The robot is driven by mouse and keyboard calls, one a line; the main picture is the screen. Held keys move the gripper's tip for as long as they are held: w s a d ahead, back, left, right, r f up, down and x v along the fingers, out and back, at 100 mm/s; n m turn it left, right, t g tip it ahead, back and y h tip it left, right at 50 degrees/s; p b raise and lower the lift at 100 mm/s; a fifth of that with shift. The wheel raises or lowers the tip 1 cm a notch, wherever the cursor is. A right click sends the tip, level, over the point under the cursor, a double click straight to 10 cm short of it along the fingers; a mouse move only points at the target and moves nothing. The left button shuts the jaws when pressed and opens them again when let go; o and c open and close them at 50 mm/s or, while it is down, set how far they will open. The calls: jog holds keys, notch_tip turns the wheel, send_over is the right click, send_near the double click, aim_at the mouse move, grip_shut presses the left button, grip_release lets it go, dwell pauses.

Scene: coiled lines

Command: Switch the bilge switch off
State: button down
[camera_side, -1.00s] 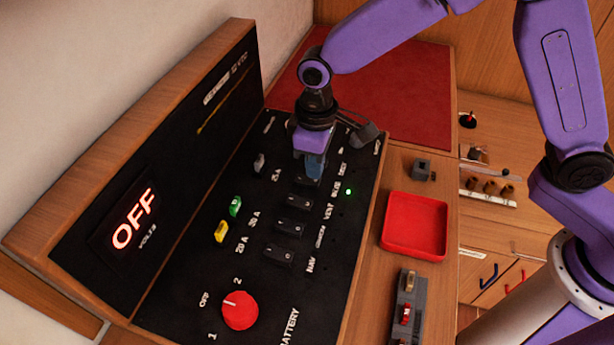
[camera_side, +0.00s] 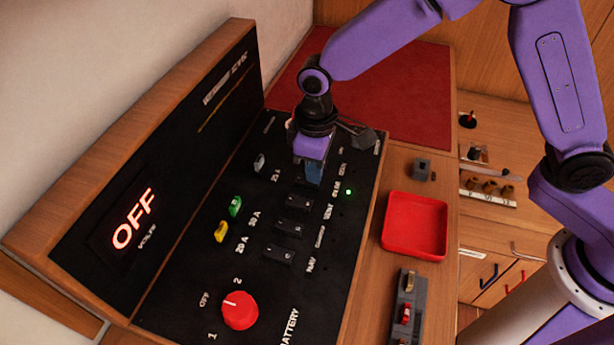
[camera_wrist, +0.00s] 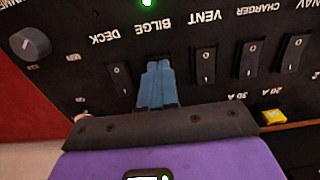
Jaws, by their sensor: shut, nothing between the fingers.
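My gripper (camera_side: 314,178) points down at the black switch panel, its blue fingers together and empty. In the wrist view, the fingers (camera_wrist: 157,85) are in front of the place below the BILGE label (camera_wrist: 156,29), between the deck and vent switches. They hide the bilge switch, so its position and any touch cannot be told. A lit green lamp (camera_wrist: 147,2) is in line with the BILGE label. The same lamp glows in the side view (camera_side: 348,192).
The deck switch (camera_wrist: 121,80) and vent switch (camera_wrist: 205,66) flank the fingers closely. Further along are the charger switch (camera_wrist: 249,57) and nav switch (camera_wrist: 293,52). A red battery knob (camera_side: 240,310) sits at the near end. A red tray (camera_side: 415,226) stands right of the panel.

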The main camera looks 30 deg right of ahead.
jog(key=shift+f, duration=0.3)
jog(key=shift+r, duration=3.5)
